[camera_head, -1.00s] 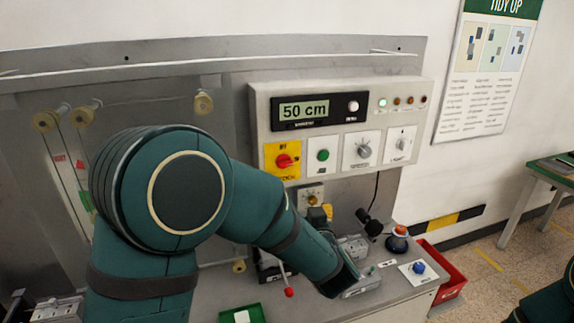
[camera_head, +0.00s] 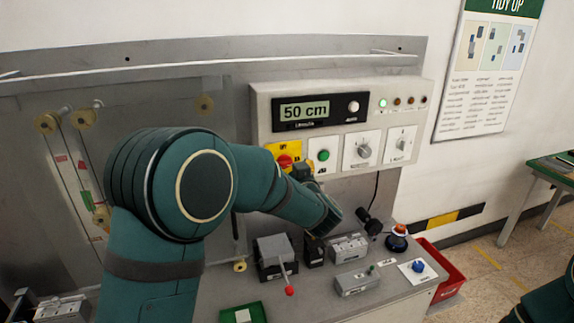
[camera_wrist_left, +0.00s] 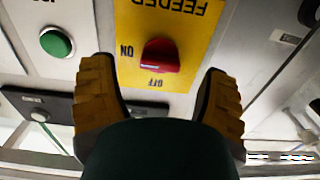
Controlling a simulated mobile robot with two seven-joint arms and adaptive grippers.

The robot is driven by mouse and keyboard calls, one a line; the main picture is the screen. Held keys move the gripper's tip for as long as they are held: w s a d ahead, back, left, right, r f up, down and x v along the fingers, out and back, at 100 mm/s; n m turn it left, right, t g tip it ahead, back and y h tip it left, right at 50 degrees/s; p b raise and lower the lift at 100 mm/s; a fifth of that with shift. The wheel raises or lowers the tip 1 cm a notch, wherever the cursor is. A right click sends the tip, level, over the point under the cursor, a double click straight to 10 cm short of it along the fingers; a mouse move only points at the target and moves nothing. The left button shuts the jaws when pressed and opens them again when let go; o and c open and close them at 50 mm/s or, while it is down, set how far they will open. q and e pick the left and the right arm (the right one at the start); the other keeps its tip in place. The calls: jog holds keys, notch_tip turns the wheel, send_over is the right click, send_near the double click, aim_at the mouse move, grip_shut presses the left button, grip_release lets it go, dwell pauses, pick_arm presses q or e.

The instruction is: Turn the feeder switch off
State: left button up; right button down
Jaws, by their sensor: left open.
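The feeder switch is a red knob on a yellow plate (camera_head: 283,149) at the left of the wall control box; my arm partly covers it in the head view. In the left wrist view the red knob (camera_wrist_left: 160,56) appears upside down, with ON and OFF printed beside it. Which mark the knob points to is not clear. My left gripper (camera_wrist_left: 157,70) is open and empty, its two yellow-padded fingers apart, facing the plate with the knob between their tips in the picture. Contact is not visible. In the head view it shows beside the switch (camera_head: 303,171). My right gripper is not in view.
A green button (camera_head: 323,155) and grey dials (camera_head: 363,152) sit right of the switch. The display (camera_head: 304,111) above reads 50 cm.

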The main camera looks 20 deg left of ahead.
pick_arm(q)
jog(key=shift+x, duration=0.95)
jog(key=c, duration=1.2)
